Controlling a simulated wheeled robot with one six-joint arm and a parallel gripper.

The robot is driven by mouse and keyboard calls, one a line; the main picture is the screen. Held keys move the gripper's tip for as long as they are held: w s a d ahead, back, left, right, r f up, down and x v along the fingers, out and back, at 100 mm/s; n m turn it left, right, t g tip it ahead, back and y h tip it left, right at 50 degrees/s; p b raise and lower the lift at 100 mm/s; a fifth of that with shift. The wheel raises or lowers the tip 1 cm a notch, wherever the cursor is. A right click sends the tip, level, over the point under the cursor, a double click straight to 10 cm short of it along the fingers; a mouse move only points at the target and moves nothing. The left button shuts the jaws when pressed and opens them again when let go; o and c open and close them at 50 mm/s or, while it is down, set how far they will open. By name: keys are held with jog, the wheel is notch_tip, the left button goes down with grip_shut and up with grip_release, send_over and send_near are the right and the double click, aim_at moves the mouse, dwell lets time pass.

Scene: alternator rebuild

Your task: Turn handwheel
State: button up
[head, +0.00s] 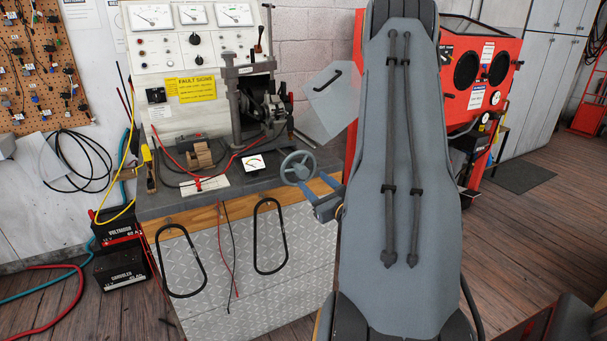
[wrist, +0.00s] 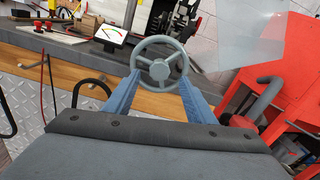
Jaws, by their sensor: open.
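The grey handwheel (head: 298,167) is at the right front corner of the test bench. It has a round rim, a hub and spokes. In the wrist view the handwheel (wrist: 162,66) is straight ahead, upper middle, facing the camera. My gripper (head: 317,185) is just right of and in front of the wheel in the head view. In the wrist view the two blue fingers of my gripper (wrist: 160,78) are apart, one on each side of the wheel's lower rim. I cannot tell whether they touch the rim. Nothing is held.
The test bench (head: 176,205) carries gauges, an upright clamp (head: 236,105) and a small meter (head: 254,163). A clear tilted shield (head: 331,100) is behind the wheel. A red cabinet (head: 475,75) stands at the right. Batteries (head: 120,265) and hoses lie on the floor at left.

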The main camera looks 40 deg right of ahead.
aim_at(304, 173)
jog(key=shift+p+x, duration=0.8)
jog(key=shift+x, duration=3.1)
jog(key=shift+c, duration=0.4)
jog(key=c, duration=1)
jog(key=shift+o, duration=0.2)
jog(key=shift+d+m+b, duration=0.1)
jog(key=shift+m+b, duration=0.25)
jog(key=shift+m, duration=0.25)
jog(key=o, duration=1)
jog(key=shift+o, duration=0.2)
